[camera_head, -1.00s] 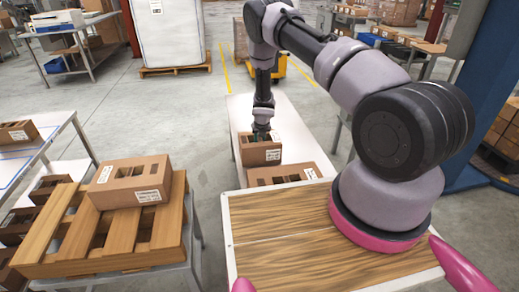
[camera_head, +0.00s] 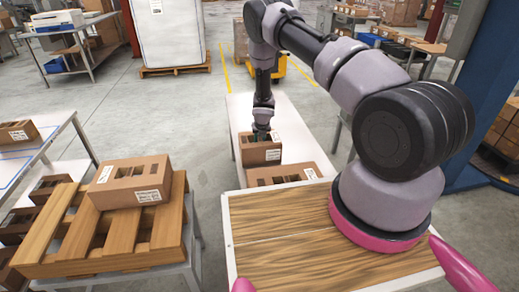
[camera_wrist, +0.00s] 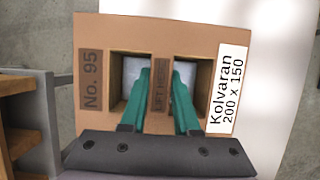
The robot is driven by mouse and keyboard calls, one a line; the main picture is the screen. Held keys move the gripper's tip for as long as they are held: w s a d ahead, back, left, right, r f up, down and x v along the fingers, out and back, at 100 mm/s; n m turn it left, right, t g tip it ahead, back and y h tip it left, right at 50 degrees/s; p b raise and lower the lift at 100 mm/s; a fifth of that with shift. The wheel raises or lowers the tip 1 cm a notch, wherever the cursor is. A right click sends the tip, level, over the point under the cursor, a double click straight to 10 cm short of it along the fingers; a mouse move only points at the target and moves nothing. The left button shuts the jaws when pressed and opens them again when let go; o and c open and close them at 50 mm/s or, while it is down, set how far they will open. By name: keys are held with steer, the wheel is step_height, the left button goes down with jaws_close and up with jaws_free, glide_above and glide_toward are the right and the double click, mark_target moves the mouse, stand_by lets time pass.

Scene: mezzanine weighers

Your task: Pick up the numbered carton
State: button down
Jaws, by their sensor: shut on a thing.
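The numbered carton (camera_head: 260,155) is a brown box on a white bench in the head view. In the wrist view the carton's top (camera_wrist: 150,30) shows a "No. 95" mark on the left and a white "Kolvaran 200 x 150" label on the right. Two square holes flank a middle bar (camera_wrist: 161,92) marked "LIFT HERE". My gripper (camera_wrist: 160,80) has one green finger in each hole and is shut on the bar between them. In the head view my gripper (camera_head: 262,136) points down at the carton. I cannot tell whether the carton's base touches the bench.
The white bench (camera_head: 240,112) also bears a second brown carton (camera_head: 285,174), close in front. Another carton (camera_head: 133,183) lies on a wooden pallet (camera_head: 100,245) at the left. A wood-topped surface (camera_head: 285,245) is in the foreground. The bench is clear behind the carton.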

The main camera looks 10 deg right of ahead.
steer(key=shift+r, duration=0.15)
step_height(320, 180, up, 18)
steer(key=shift+f, duration=0.2)
stand_by(0.6)
